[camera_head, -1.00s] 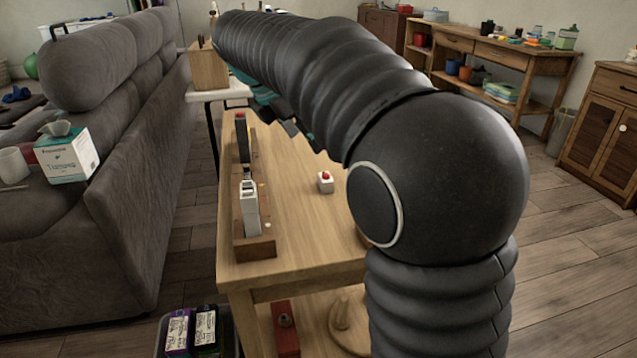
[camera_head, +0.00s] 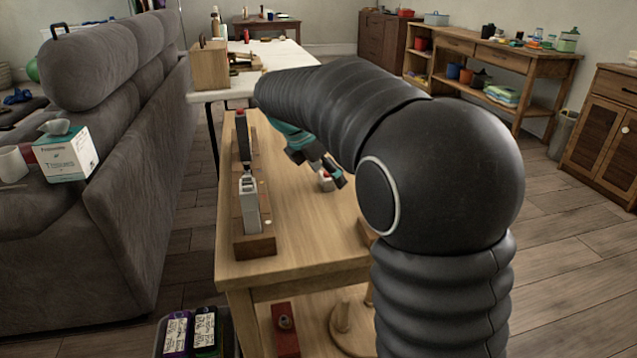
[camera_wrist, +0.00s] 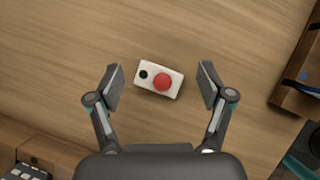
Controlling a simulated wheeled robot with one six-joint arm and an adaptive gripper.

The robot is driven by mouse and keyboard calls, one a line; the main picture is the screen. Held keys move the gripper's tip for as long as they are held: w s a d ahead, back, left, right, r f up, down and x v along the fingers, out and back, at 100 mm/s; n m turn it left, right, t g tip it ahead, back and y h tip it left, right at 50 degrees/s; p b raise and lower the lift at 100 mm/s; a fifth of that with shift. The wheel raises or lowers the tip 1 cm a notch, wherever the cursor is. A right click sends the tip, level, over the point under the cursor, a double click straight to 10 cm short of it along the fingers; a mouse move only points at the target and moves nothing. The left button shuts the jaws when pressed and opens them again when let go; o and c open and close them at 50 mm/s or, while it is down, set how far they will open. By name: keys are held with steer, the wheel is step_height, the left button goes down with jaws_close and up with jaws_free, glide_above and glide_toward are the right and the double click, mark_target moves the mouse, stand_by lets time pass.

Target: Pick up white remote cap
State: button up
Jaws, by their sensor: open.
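The white remote cap (camera_wrist: 151,86) is a small white block with a red round button and a black dot on top.
A wooden rack (camera_head: 256,246) holding a white remote (camera_head: 250,207) and a dark one stands along the table's left edge. Another wooden piece (camera_wrist: 297,95) is at the wrist view's right edge. A grey sofa (camera_head: 110,180) stands left. The tabletop around the cap is clear.

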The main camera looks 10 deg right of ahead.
steer(key=shift+c, duration=0.3)
steer(key=c, duration=0.9)
